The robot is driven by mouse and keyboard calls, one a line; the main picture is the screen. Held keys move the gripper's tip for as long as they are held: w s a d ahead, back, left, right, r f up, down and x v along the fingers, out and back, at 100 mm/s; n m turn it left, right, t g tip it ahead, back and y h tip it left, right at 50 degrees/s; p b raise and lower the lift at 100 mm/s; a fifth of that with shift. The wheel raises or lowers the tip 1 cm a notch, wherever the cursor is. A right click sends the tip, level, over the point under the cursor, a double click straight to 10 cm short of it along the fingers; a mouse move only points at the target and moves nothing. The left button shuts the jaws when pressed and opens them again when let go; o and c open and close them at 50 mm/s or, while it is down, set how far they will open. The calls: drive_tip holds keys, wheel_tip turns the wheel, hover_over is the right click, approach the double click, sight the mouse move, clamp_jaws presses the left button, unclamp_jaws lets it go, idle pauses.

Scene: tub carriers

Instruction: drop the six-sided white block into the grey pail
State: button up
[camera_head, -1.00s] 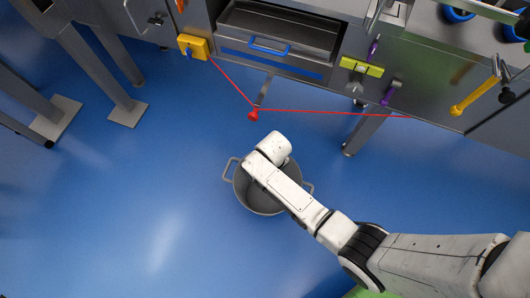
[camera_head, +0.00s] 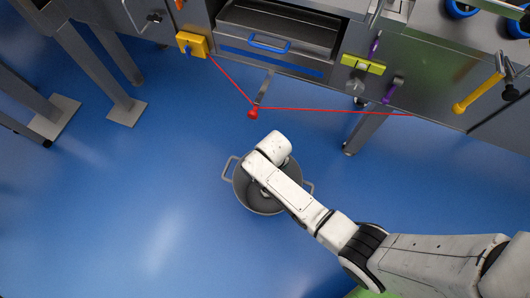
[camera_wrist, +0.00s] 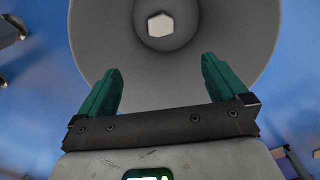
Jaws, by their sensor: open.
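The grey pail (camera_head: 258,205) with two side handles stands on the blue floor, partly covered by my arm in the head view. In the wrist view I look down into the pail (camera_wrist: 100,45). The six-sided white block (camera_wrist: 160,25) shows inside the pail's opening, against its round middle, apart from my fingers; whether it rests on the bottom I cannot tell. My gripper (camera_wrist: 162,75) has green fingers, is open and empty, and is over the pail. The head view hides the gripper behind my white arm; a small pale patch shows inside the pail there.
A steel counter with a blue-handled drawer (camera_head: 268,46) stands at the back. A red cord (camera_head: 330,110) hangs in front of it with a red weight (camera_head: 253,113). Steel legs (camera_head: 92,60) stand at the left. The floor left of the pail is clear.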

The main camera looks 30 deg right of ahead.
wheel_tip(320, 180, up, 10)
drive_tip(key=p, duration=0.4)
drive_tip(key=shift+r+p, duration=0.25)
drive_tip(key=shift+p, duration=0.1)
